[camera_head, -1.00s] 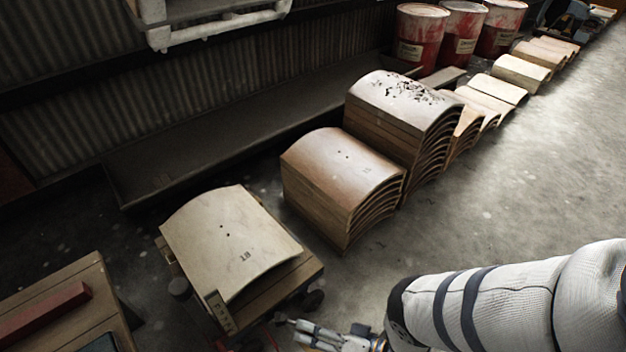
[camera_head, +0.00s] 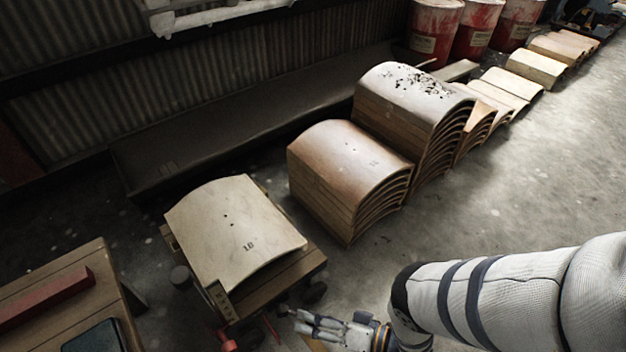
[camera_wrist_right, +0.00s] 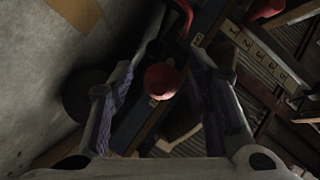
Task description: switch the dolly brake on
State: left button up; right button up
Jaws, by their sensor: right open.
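The dolly (camera_head: 300,280) is a low wooden platform on wheels, carrying a pale curved panel marked 18 (camera_head: 235,232). Red metal parts (camera_head: 226,341) show at its near end, low down. In the right wrist view a round red knob (camera_wrist_right: 162,80) appears between the two fingers of my right gripper (camera_wrist_right: 172,75), with no finger visibly closed on it. In the head view my right gripper (camera_head: 300,322) is by the dolly's near right corner, open and empty. I cannot tell the brake's setting. My left gripper is not in view.
Stacks of brown curved panels (camera_head: 350,165) stand behind the dolly. A wooden platform with a red bar (camera_head: 45,300) is at the lower left. Red drums (camera_head: 435,35) stand at the back. Open concrete floor (camera_head: 540,170) lies to the right.

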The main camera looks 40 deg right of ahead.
jog(key=v, duration=1.2)
